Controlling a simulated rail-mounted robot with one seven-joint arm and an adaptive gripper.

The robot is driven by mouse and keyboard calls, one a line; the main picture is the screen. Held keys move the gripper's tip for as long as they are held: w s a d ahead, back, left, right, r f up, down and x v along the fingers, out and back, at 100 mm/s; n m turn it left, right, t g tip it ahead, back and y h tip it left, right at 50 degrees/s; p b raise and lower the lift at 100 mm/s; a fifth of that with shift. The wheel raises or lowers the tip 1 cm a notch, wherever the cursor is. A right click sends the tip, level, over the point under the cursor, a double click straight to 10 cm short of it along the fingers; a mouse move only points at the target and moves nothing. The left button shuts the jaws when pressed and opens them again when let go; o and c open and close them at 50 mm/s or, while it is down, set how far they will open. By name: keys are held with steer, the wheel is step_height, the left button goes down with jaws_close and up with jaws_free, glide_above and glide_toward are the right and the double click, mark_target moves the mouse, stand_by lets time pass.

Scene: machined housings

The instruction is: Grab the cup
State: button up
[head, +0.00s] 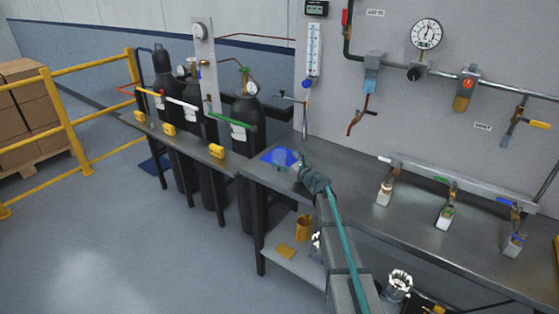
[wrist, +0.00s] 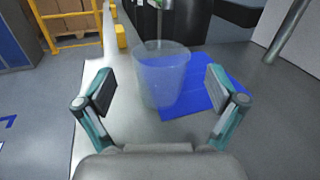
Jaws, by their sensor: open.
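A translucent, pale blue cup (wrist: 162,78) stands upright on the grey bench, partly over a blue mat (wrist: 205,92). In the head view the cup (head: 284,158) looks small on the blue mat (head: 268,155), near the left end of the bench. My gripper (wrist: 160,90) is open, with one finger at each side of the cup in the wrist view and the cup's lower part ahead of the palm. I cannot tell whether the cup is fully between the fingertips. In the head view my gripper (head: 303,164) is just right of the cup.
A metal stand (head: 305,105) rises behind the mat. Black gas cylinders (head: 246,125) stand to the left. Valve fittings (head: 447,205) sit along the bench to the right. Yellow railings (head: 70,120) are at far left. The bench between the mat and fittings is mostly clear.

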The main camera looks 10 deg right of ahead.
mark_target(283, 158)
steer(key=p+x, duration=0.1)
steer(key=x, duration=0.3)
steer(key=shift+w+f+p, duration=0.2)
steer(key=shift+w+p, duration=0.05)
steer(key=shift+p, duration=0.05)
steer(key=c, duration=1.2)
steer(key=shift+r, duration=0.2)
